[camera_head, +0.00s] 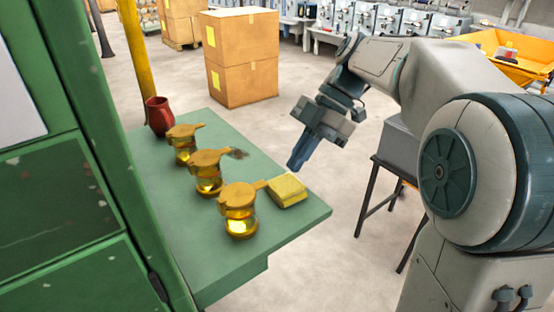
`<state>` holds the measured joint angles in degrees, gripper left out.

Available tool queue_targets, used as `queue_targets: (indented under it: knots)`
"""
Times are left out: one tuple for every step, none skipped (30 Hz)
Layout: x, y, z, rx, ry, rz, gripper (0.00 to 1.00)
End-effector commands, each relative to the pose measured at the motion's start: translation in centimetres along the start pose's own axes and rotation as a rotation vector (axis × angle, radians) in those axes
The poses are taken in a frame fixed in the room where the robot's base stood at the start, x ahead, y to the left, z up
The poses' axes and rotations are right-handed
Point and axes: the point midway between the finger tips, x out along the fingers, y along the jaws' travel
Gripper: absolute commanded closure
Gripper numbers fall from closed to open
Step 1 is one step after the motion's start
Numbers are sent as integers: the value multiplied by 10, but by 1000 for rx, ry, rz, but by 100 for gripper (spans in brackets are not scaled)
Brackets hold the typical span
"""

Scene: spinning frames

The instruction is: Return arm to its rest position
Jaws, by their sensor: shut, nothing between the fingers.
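My gripper (298,160) is shut and empty, with its dark fingers pointing down. It hangs in the air near the right edge of the green table (295,226), past the yellow block. My arm reaches in from the right side of the view, bent at the elbow, with the wrist at the upper middle. The fingers do not appear to touch anything.
On the table stand several amber lidded jars (238,208), a yellow block (287,190) and a red mug (158,116). A green cabinet (60,190) closes the left side. Stacked cardboard boxes (240,55) stand behind. A dark-legged stand (372,200) is beside my arm.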

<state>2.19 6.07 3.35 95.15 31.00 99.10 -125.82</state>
Motion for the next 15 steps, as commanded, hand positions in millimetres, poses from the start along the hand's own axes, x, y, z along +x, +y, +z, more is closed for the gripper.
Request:
queue_targets:
  knots:
    - [-1,0,9,1,0,0,100]
    - [-2,0,13,1,0,0,100]
    - [-3,0,17,1,0,0,100]
    - [-4,0,20,0,0,1,100]
    - [-5,0,22,-1,0,1,100]
    - [-5,0,24,-1,-1,1,100]
    - [-6,0,25,2,-2,2,100]
    - [-6,-1,26,10,-5,2,100]
    - [-6,-2,26,30,-12,4,100]
    - [-5,-4,26,51,-20,6,100]
    - [-5,-6,26,82,-31,7,100]
    - [-4,-9,26,134,-49,13,100]
    - [-3,-13,25,182,-65,19,100]
    - [-1,-16,26,236,-84,26,100]
    - [0,-22,25,317,-110,39,100]
